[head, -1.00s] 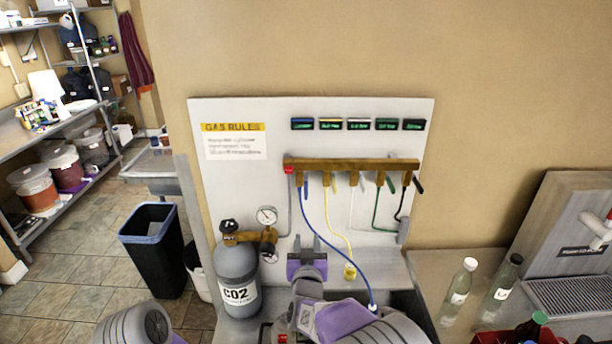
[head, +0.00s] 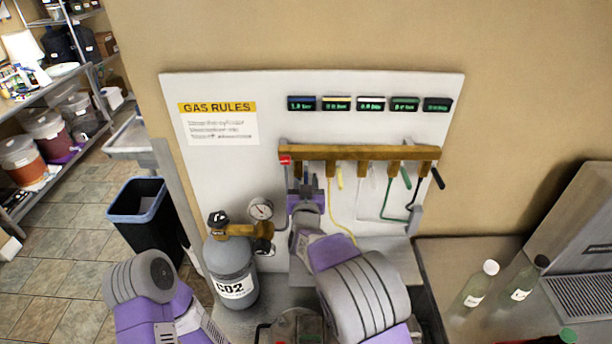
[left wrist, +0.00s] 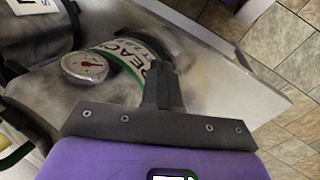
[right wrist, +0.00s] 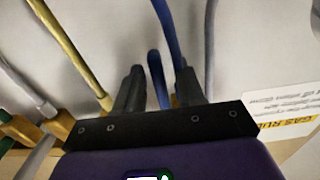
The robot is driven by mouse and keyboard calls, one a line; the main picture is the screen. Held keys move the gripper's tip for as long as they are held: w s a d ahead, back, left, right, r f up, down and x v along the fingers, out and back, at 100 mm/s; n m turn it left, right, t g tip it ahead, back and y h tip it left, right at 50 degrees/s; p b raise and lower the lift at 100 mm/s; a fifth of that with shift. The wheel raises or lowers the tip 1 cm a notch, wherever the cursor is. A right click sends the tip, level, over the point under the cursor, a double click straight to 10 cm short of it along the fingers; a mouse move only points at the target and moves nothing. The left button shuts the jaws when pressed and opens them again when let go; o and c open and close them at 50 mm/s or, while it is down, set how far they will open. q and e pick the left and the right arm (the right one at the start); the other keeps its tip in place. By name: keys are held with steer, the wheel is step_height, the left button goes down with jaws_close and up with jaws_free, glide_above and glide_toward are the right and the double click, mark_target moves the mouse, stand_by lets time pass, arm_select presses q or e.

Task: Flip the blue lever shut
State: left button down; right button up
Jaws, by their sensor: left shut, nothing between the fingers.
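The blue lever (head: 307,174) is at the left end of the brass manifold (head: 360,153) on the white wall panel, mostly hidden by my right gripper in the head view. My right gripper (head: 307,184) is raised to it from below. In the right wrist view, the blue lever (right wrist: 158,82) stands between the two dark fingers of my open right gripper (right wrist: 160,88), with the blue hose (right wrist: 168,28) just beyond. I cannot tell whether the fingers touch it. My left gripper (left wrist: 163,85) is shut and empty, in front of a bottle and gauge in its wrist view.
Bottles (head: 478,284) stand on the right counter.

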steer(key=shift+w, duration=0.9)
jaws_close()
